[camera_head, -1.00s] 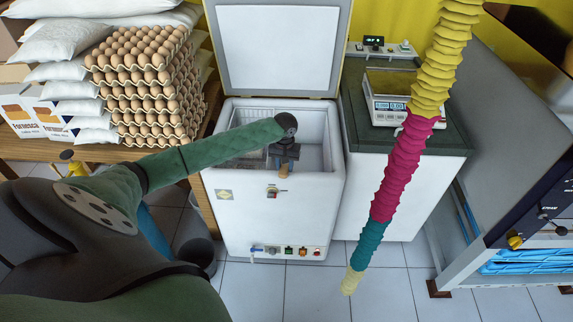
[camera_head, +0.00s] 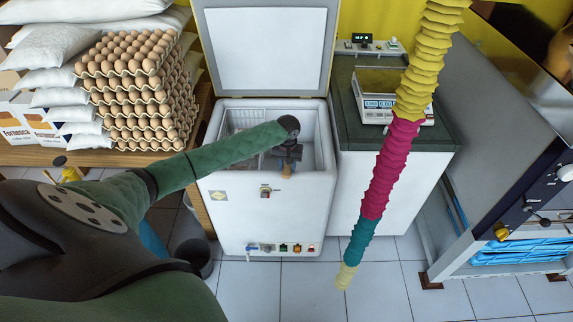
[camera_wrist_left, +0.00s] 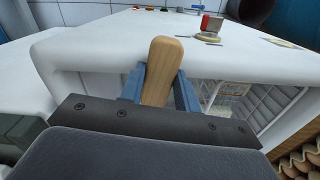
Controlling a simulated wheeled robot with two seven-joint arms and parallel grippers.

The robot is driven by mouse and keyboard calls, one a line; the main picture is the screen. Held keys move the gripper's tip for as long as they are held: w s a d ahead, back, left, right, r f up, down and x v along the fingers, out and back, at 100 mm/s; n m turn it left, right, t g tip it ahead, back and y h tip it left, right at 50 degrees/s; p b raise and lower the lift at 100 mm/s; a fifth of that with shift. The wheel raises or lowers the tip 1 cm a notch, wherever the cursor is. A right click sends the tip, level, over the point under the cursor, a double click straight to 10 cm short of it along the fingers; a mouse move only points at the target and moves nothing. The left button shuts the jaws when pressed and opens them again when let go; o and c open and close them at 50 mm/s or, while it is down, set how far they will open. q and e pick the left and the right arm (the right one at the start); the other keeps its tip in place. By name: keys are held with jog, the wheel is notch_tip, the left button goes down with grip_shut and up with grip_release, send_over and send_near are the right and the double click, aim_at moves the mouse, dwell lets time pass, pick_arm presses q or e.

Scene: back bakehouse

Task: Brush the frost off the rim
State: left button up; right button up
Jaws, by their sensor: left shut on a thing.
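The white chest freezer (camera_head: 233,208) stands ahead with its lid (camera_head: 266,50) raised. Its front rim also shows in the left wrist view (camera_wrist_left: 85,55). My left gripper (camera_head: 288,160) is over the freezer opening, close to the front rim. It is shut on a wooden handle (camera_wrist_left: 162,68), held between its two blue fingers in the wrist view. The handle's lower tip also shows at the front rim in the head view (camera_head: 287,171). The working end of the held tool is hidden, and I cannot make out frost on the rim. My right gripper is not in view.
Stacked egg trays (camera_head: 140,95) and white sacks (camera_head: 85,40) fill the bench at left. A scale (camera_head: 375,105) stands on the dark-topped counter right of the freezer. A coloured ribbed hose (camera_head: 385,170) hangs in front of that counter. A grey machine (camera_head: 480,130) stands at far right.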

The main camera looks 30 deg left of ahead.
pick_arm(q)
jog(key=shift+s+a, duration=0.1)
jog(key=shift+a, duration=0.05)
jog(key=shift+s+a+p, duration=0.5)
jog(key=shift+a+p, duration=0.15)
jog(key=shift+a, duration=0.15)
jog(key=shift+s+a+p, duration=0.5)
jog(key=shift+a+p, duration=0.15)
jog(key=shift+a, duration=0.15)
jog(key=shift+w+d+p, duration=0.35)
jog(key=shift+w+d, duration=0.2)
jog(key=shift+d, duration=0.3)
notch_tip(320, 180, up, 4)
jog(key=p, duration=0.3)
jog(key=shift+f, duration=0.25)
notch_tip(320, 180, up, 8)
jog(key=shift+r+p, duration=0.25)
jog(key=shift+p, duration=0.2)
